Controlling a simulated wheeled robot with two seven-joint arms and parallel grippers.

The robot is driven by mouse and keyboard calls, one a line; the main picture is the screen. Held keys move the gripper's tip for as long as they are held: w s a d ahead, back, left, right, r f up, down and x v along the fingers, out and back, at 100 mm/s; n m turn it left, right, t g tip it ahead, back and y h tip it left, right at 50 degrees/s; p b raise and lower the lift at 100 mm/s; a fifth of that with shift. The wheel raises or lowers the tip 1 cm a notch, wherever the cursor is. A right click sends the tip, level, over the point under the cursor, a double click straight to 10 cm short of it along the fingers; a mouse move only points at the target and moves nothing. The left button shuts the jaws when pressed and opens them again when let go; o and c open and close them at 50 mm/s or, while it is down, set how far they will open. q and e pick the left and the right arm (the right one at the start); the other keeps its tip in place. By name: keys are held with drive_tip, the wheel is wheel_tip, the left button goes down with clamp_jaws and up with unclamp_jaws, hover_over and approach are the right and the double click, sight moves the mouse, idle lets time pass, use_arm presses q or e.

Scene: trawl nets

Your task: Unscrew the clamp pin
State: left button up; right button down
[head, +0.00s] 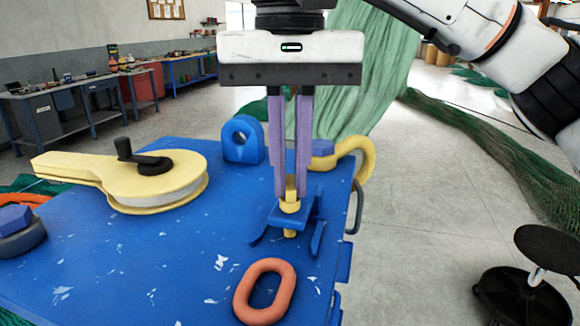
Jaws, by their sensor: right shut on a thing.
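My right gripper (291,190) points straight down over the blue table. Its two purple fingers are shut on the yellow clamp pin (289,206). The pin stands upright in a small blue clamp (310,215) near the table's right edge, and its lower end shows below the clamp's top. The fingers hide the pin's upper part, so I cannot tell how far it is threaded in. My left gripper is out of view.
On the blue table (150,270) are an orange link (264,291), a yellow block with a black crank (120,178), a blue eye bracket (243,140) and a yellow hook (355,160). A black stool (545,270) stands at right. Nets hang and lie behind.

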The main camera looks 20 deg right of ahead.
sight(289, 182)
drive_tip(key=shift+f+n, duration=0.2)
drive_tip(key=shift+n, duration=1)
drive_tip(key=shift+s, duration=0.1)
drive_tip(key=c, duration=1.9)
unclamp_jaws()
drive_tip(key=shift+o, duration=0.2)
drive_tip(key=shift+r, duration=0.2)
wheel_tip(289, 182, up, 10)
